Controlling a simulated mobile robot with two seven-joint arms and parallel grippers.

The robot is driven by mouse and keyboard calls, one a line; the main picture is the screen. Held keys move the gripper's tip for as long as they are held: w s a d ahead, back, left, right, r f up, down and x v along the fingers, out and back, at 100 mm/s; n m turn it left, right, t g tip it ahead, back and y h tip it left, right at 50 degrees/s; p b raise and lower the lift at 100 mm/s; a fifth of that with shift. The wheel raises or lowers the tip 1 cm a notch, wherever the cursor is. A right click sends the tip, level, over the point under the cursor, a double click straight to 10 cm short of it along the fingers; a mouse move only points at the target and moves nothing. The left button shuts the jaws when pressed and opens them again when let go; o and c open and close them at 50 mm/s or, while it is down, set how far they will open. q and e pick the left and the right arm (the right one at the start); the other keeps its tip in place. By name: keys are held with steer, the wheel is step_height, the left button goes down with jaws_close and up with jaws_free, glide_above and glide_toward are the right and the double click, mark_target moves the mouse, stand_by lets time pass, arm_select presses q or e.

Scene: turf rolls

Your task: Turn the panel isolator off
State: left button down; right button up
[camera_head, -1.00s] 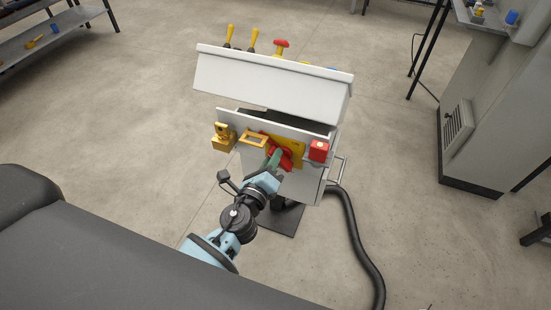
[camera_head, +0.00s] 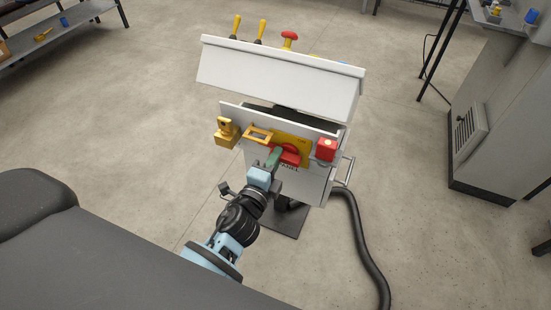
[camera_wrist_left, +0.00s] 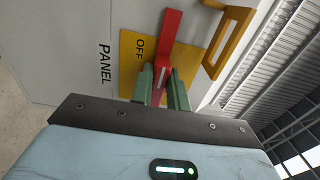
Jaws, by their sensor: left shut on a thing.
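The panel isolator is a red handle (camera_head: 290,154) on a yellow plate (camera_head: 306,148) on the front of a white control box. In the head view the handle lies about level. In the left wrist view the red handle (camera_wrist_left: 168,35) runs roughly parallel to the PANEL lettering, beside the word OFF on the yellow plate (camera_wrist_left: 132,58). My left gripper (camera_head: 273,158) has its green fingers on the handle's left end. In the left wrist view my left gripper (camera_wrist_left: 162,84) is shut with the handle between its fingers. My right gripper is not in view.
A yellow bracket (camera_head: 257,135), a yellow padlock-like block (camera_head: 227,133) and a red box (camera_head: 326,149) flank the isolator. A sloped white hood (camera_head: 280,70) overhangs it. A black hose (camera_head: 368,245) runs down at the right.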

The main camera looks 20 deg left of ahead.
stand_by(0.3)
arm_select(q)
steer(key=c, duration=1.4)
jaws_free()
steer(key=shift+o, duration=0.2)
steer(key=s, duration=0.7)
steer(key=shift+s+b, duration=0.4)
steer(key=shift+b, duration=0.05)
steer(key=shift+a, duration=0.1)
